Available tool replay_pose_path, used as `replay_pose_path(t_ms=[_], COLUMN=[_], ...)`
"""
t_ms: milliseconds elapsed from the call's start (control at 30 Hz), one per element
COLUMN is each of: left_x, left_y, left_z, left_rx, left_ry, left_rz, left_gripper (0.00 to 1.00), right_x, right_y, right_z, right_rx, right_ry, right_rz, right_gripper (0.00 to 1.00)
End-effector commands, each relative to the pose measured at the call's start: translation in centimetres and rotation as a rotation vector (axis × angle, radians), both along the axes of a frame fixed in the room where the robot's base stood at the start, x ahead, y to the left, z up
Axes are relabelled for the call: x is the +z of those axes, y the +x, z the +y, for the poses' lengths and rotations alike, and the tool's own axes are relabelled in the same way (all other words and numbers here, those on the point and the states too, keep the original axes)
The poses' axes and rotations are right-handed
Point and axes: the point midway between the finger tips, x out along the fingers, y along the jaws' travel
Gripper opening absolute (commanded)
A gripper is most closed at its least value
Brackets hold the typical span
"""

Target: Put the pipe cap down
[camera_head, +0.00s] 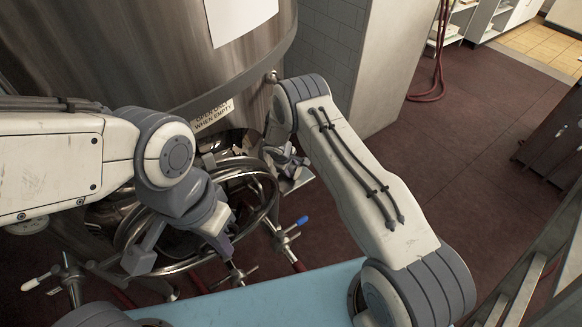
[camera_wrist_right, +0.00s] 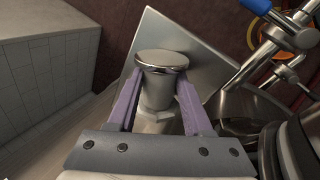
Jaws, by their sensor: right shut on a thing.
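The pipe cap (camera_wrist_right: 161,63) is a shiny metal piece with a round flat top and a narrower body. My right gripper (camera_wrist_right: 159,92) is shut on its body, one purple finger on each side. A flat square metal plate (camera_wrist_right: 204,55) lies beyond the cap; I cannot tell whether the two touch. In the head view my right gripper (camera_head: 288,163) is beside the steel tank, near the plate (camera_head: 302,180), and the cap is hard to make out there. My left gripper (camera_head: 184,252) is open, its fingers apart over the round metal rim.
The large steel tank (camera_head: 150,40) carries a sign (camera_head: 213,115). The round metal rim (camera_head: 270,190) is below it, with a blue-handled valve (camera_head: 290,231) to its right. A blue surface (camera_head: 260,300) is in front.

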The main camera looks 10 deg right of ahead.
Motion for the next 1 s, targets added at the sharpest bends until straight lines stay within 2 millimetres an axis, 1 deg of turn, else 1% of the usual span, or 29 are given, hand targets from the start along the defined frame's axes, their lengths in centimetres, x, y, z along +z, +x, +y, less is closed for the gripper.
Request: replay_pose_path(t_ms=[167,200,233,267,533,667,700,833,1000], left_x=[-0.6,-0.4,-0.4,-0.4,-0.4,0.3,-0.2,-1.0,-2.1], left_y=[0.0,0.0,0.0,0.0,0.0,0.0,0.0,0.0,0.0], left_z=[0.0,0.0,0.0,0.0,0.0,0.0,0.0,0.0,0.0], left_rx=[0.001,0.001,0.001,0.001,0.001,0.0,0.0,0.001,0.003], left_ry=[0.0,0.0,0.0,0.0,0.0,0.0,-0.001,0.0,0.0], left_rz=[0.0,0.0,0.0,0.0,0.0,0.0,-0.001,0.0,0.0], left_gripper=[0.0,0.0,0.0,0.0,0.0,0.0,0.0,0.0,0.0], right_x=[-0.4,-0.3,-0.3,-0.3,-0.2,0.3,0.4,2.1,5.3], right_y=[0.0,0.0,0.0,0.0,0.0,0.0,-0.1,-0.5,-1.5], right_z=[0.0,0.0,0.0,0.0,0.0,0.0,0.1,0.7,1.7], right_rx=[0.0,0.0,0.0,0.0,0.0,0.0,0.0,0.002,0.002], right_ry=[0.0,0.0,0.0,0.0,0.0,0.0,0.001,0.0,0.001], right_rz=[0.0,0.0,0.0,0.0,0.0,0.0,-0.001,-0.002,-0.004], right_gripper=[0.0,0.66,0.77,0.8,0.8,0.8,0.8,0.8,0.8])
